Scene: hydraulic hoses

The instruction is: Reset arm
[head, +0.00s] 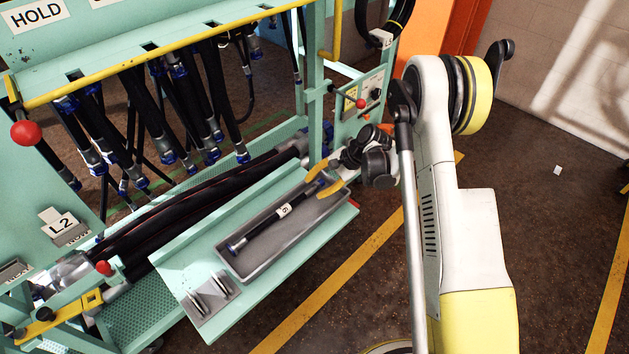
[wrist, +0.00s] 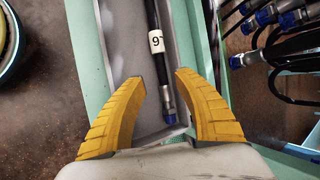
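My gripper (head: 329,181) has yellow fingers and hangs over the right end of a grey tray on the green rack's shelf. In the wrist view my gripper (wrist: 160,85) is open, with a wide gap between the fingertips. A short black hose (head: 267,224) with blue end fittings and a white label, read as 6 or 9, lies in the tray. In the wrist view the hose (wrist: 158,62) runs between the fingers, with its blue end near the right finger. I cannot tell whether they touch.
The tray (head: 229,263) sits on a green shelf (head: 177,283) beside a small grey bracket (head: 211,297). Several black hoses (head: 200,100) hang behind from the rack. A post (head: 315,90) and a control panel (head: 359,105) stand close to my gripper. Open floor (head: 560,230) lies to the right.

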